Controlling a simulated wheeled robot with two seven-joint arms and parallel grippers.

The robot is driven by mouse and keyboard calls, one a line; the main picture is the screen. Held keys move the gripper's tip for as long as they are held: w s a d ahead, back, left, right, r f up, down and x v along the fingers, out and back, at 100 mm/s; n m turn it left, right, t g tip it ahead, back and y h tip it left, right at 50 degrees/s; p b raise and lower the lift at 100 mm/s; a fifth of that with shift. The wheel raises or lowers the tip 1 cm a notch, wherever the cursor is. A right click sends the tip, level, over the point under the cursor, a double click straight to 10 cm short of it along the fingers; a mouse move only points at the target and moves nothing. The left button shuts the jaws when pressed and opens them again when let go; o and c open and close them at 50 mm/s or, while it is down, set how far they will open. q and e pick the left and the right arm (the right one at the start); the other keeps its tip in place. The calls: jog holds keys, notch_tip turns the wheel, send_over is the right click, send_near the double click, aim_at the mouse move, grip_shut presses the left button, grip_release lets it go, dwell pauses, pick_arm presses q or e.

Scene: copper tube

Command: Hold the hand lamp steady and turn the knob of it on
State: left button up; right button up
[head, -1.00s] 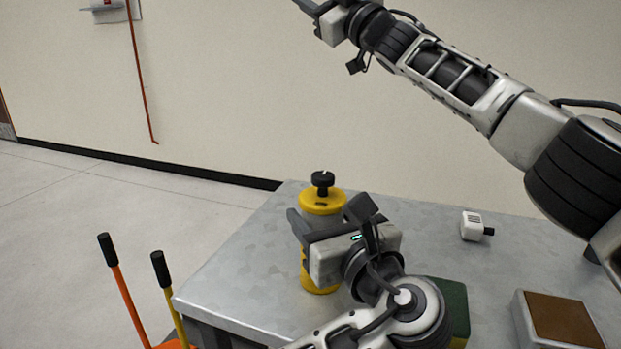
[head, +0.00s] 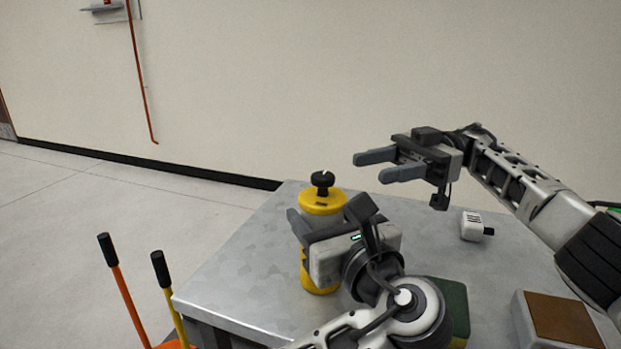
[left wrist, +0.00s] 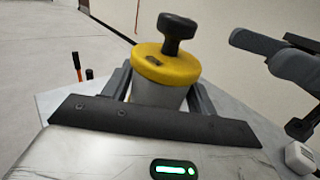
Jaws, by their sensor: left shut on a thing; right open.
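My left gripper (head: 304,226) is shut around the lamp's body, below the yellow cap. In the left wrist view the lamp's yellow cap (left wrist: 166,66) and its black knob (left wrist: 177,30) stand between the two fingers. My right gripper (head: 380,166) is open and empty, above the table to the right of the knob and a little higher, fingers pointing left. It also shows at the right of the left wrist view (left wrist: 272,54). Part of the lamp's body is hidden behind my left gripper.
The metal table (head: 240,270) is clear left of the lamp. A small white device (head: 472,226), a green block (head: 455,305) and a white box with a brown top (head: 560,318) are on its right side. Orange and yellow handles (head: 122,290) rise at the front left.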

aim_at(313, 180)
jog(key=x, duration=1.1)
jog(key=shift+s+a, duration=0.1)
jog(key=shift+a, duration=0.15)
